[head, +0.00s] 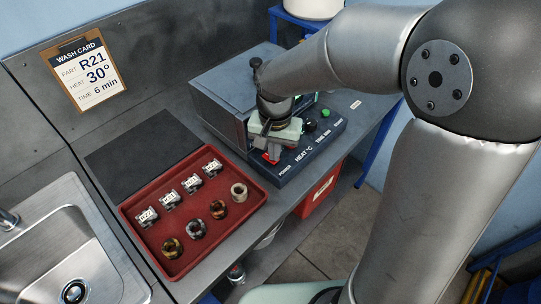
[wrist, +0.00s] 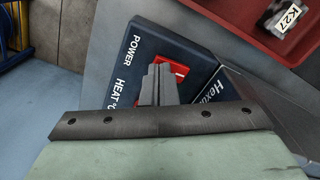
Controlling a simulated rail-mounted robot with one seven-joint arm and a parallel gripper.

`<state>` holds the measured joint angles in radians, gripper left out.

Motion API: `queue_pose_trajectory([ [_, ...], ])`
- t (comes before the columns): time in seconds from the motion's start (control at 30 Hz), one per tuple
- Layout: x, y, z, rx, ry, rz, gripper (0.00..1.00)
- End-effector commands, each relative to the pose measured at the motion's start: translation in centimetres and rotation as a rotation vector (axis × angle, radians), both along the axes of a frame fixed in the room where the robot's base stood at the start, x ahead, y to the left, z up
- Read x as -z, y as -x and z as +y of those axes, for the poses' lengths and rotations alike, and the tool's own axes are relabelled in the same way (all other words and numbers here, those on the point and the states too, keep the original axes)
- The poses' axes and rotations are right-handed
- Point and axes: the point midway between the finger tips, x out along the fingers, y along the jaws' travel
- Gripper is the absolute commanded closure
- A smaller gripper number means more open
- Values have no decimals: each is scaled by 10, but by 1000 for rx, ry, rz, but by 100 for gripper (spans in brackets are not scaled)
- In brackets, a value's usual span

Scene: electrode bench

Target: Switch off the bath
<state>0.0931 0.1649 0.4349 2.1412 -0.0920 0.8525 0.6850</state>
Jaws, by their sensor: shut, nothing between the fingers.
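The bath (head: 222,98) is a grey box with a dark blue control panel (head: 316,155) along its front, on the bench. The panel bears a red power switch (head: 271,158) at its left end, by the word POWER. In the wrist view the red switch (wrist: 178,72) shows partly, behind the fingers. My gripper (head: 268,150) is shut and empty, its fingertips at the switch. In the wrist view my gripper's fingers (wrist: 158,72) cover part of the switch. I cannot tell whether they touch it, nor which way the switch is set.
A red tray (head: 150,258) with several labelled parts and rings lies left of the bath. A dark mat (head: 130,140) lies behind it. A wash card (head: 91,72) is on the back wall. A sink (head: 70,235) is at far left. A green button (head: 325,113) is on the panel.

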Motion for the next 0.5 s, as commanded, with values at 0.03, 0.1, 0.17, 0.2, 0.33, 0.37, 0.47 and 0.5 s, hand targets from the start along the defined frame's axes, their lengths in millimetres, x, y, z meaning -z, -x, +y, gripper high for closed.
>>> queue_pose_trajectory([
  [0.03, 2, 0, 0, 0, 0, 0, 100],
  [0.1, 3, 0, 0, 0, 0, 0, 100],
  [0.17, 4, 0, 0, 0, 0, 0, 100],
  [0.2, 4, 0, 0, 0, 0, 0, 100],
  [0.33, 5, 0, 0, 0, 0, 0, 100],
  [0.37, 5, 0, 0, 0, 0, 1, 100],
  [0.47, 1, 0, 0, 0, 1, 1, 100],
  [0.5, -1, 0, 0, 0, 1, 1, 100],
])
